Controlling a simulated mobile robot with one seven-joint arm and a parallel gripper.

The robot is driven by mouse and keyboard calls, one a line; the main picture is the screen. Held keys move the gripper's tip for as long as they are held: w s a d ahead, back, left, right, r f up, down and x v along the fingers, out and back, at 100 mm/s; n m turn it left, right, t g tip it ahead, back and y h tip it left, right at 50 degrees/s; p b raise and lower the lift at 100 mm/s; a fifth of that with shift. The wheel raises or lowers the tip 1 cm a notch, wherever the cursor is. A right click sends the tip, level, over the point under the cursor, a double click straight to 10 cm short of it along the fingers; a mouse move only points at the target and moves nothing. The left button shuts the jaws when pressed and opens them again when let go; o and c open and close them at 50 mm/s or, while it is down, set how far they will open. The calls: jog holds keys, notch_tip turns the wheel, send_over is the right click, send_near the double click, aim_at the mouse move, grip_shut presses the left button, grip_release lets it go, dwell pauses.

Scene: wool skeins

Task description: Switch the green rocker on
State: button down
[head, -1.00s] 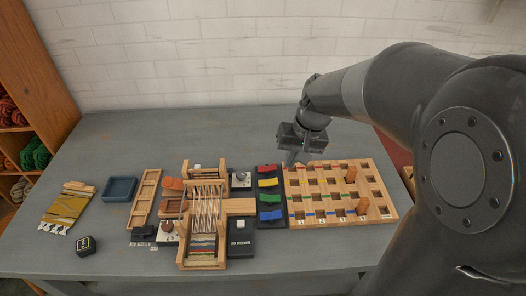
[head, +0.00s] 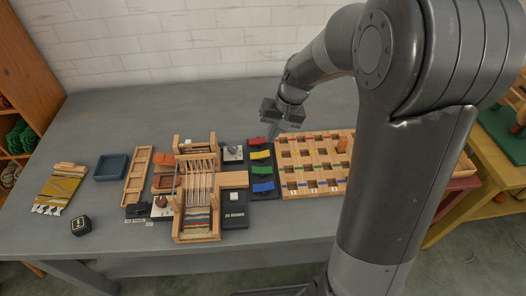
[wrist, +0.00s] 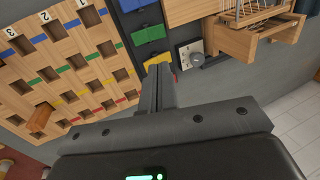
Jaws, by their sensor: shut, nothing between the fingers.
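The green rocker (head: 262,171) sits in a column of coloured rockers on a dark panel, between the yellow rocker (head: 260,155) and the blue rocker (head: 263,187). It also shows in the wrist view (wrist: 148,34), left of and beyond my fingers. I cannot tell which way it is tilted. My gripper (head: 272,131) is shut and empty. It hangs above the far end of the panel, near the red rocker (head: 257,141). In the wrist view my closed fingers (wrist: 159,70) hide most of the red rocker.
A small loom (head: 197,236) and a dark box with a white button (head: 234,208) stand to the left. A blue tray (head: 111,167) is farther left. The back of the table is clear.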

aim_at(255, 169)
jog(key=x, duration=1.3)
jog(key=shift+a+f, duration=0.1)
jog(key=shift+f, duration=0.1)
jog(key=shift+a+f, duration=0.15)
jog(key=shift+f, duration=0.15)
jog(key=shift+r, duration=0.1)
jog(key=shift+d+r, duration=0.15)
jog(key=shift+d, duration=0.65)
